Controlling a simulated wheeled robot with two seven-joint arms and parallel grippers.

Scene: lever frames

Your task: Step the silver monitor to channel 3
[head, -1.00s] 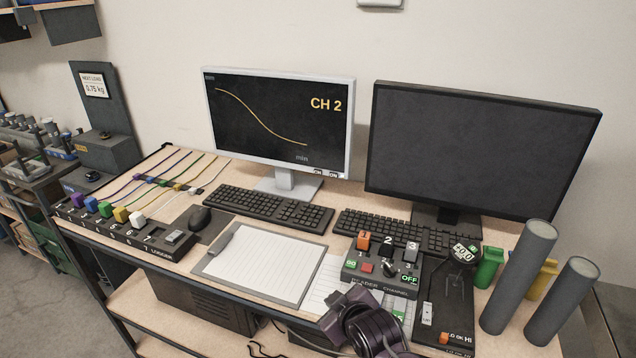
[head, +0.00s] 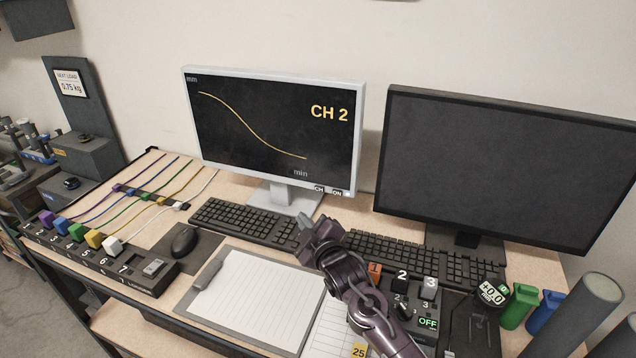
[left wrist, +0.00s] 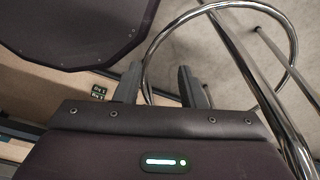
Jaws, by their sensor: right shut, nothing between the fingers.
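The silver monitor (head: 286,191) stands on the desk at the back left of centre, its dark screen (head: 262,130) lit with "CH 2" and a yellow falling curve. Small "CH" (head: 319,189) and "ON" (head: 337,193) labels sit at the lower right of its bezel. My right gripper (head: 312,228) is shut and empty, in front of and below that corner in the picture, apart from the labels. My left gripper (left wrist: 160,85) shows only in the left wrist view, its two fingers apart with nothing between them.
A black monitor (head: 500,170) with a blank screen stands at right. Keyboards (head: 247,219), a mouse (head: 184,241) and a clipboard (head: 255,300) lie on the desk. A numbered switch box (head: 426,338) is partly behind my right arm. A chrome ring (left wrist: 290,40) is near my left gripper.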

